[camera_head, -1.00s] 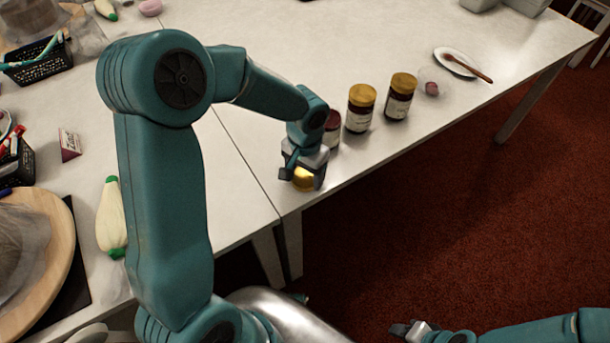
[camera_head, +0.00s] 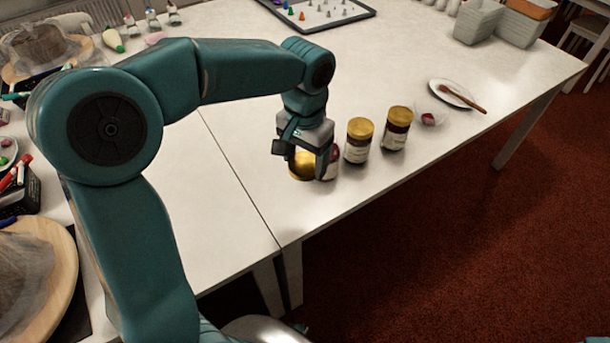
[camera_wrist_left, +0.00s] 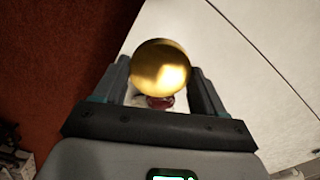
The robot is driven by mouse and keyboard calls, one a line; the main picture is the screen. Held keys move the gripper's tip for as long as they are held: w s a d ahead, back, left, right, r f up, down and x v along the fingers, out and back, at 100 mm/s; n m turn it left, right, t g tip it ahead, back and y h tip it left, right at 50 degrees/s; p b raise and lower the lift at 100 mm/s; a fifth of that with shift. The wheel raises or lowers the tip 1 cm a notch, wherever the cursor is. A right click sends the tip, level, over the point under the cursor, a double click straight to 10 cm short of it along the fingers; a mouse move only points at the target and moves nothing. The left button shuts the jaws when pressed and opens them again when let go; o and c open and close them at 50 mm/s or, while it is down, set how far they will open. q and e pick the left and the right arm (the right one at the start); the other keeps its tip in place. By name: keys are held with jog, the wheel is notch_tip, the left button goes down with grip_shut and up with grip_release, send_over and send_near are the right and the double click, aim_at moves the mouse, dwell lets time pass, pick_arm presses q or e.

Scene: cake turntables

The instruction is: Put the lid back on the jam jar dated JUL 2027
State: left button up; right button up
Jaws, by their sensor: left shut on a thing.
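My left gripper (camera_head: 303,161) is shut on a gold lid (camera_head: 301,169), which fills the space between its fingers in the left wrist view (camera_wrist_left: 161,66). An uncovered jar of dark red jam (camera_head: 331,165) stands on the table just behind and right of the lid. It is partly hidden by the gripper in the head view, and only a small part shows below the lid in the wrist view (camera_wrist_left: 160,102). Two gold-lidded jars, a middle one (camera_head: 357,149) and a right one (camera_head: 395,135), stand beside it. Their label dates are too small to read.
The jars stand near the front edge of the white table (camera_head: 400,65). A small clear dish (camera_head: 430,118) and a white plate (camera_head: 447,90) with a brown-handled utensil (camera_head: 471,99) lie right of them.

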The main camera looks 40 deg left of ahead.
aim_at(305, 163)
pick_arm(q)
jog(key=shift+r, duration=1.6)
jog(key=w+d+f, duration=0.3)
jog(key=d+f, duration=0.4)
jog(key=f, duration=0.5)
jog(key=shift+d+f, duration=0.25)
jog(key=shift+f, duration=0.1)
jog(key=shift+w, duration=0.15)
